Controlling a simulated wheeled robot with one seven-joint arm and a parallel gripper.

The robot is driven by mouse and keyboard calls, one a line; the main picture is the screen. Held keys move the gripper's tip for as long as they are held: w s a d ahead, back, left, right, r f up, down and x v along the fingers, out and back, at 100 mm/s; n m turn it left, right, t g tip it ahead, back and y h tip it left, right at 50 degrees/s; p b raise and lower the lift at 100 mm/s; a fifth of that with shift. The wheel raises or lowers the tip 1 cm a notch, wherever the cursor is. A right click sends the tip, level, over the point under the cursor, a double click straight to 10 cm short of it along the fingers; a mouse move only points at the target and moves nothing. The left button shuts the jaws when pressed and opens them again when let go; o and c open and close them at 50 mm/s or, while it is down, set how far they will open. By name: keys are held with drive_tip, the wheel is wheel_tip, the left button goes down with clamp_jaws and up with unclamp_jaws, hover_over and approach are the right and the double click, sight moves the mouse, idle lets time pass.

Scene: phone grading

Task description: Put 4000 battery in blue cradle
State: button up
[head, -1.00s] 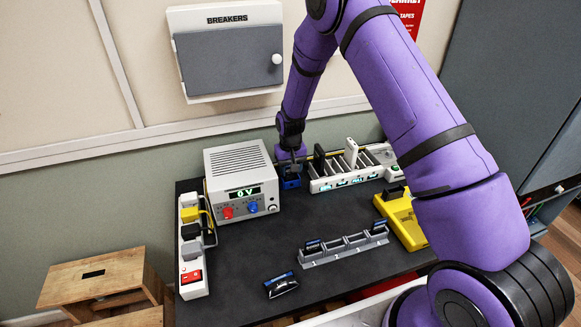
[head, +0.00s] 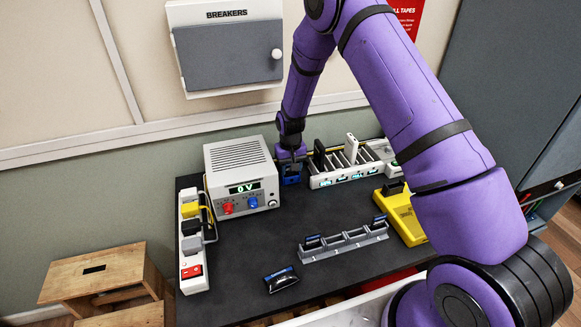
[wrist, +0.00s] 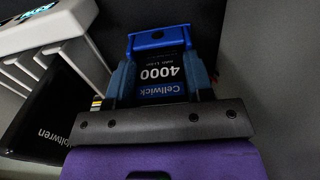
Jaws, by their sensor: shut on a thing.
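The 4000 battery (wrist: 162,72) is dark blue with white "4000" and "Cellwick" lettering in the wrist view. My gripper (wrist: 160,82) is shut on it, one finger on each side. The blue cradle (wrist: 158,38) shows just beyond the battery's far end, and the battery appears to be in or right against it. How deeply it sits cannot be told. In the head view my gripper (head: 291,163) is at the back of the black table, with the blue cradle (head: 291,180) directly beneath it. The battery is mostly hidden there.
A power supply (head: 240,175) reading 0 V stands close left of my gripper. A white slotted rack (head: 322,182) with upright devices stands close right. A grey battery holder (head: 343,245), a yellow device (head: 404,216), a loose battery (head: 281,280) and a power strip (head: 192,245) are around the table.

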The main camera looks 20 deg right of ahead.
drive_tip(key=shift+f, duration=0.15)
drive_tip(key=o, duration=1)
wheel_tip(320, 180, up, 11)
drive_tip(key=shift+r, duration=0.2)
drive_tip(key=s+d+r+t, duration=0.1)
drive_tip(key=s+d+r, duration=0.1)
drive_tip(key=s+r, duration=0.85)
drive_tip(key=s+d+r+t, duration=0.2)
drive_tip(key=s+r, duration=0.4)
drive_tip(key=r, duration=1)
drive_tip(key=s+d+r, duration=0.1)
drive_tip(key=s+r, duration=0.1)
drive_tip(key=s, duration=0.6)
drive_tip(key=s+d+r+t, duration=0.1)
drive_tip(key=s+r, duration=0.1)
drive_tip(key=s, duration=0.6)
drive_tip(key=s+d+r+t, duration=0.1)
drive_tip(key=s+r, duration=0.2)
drive_tip(key=s, duration=0.5)
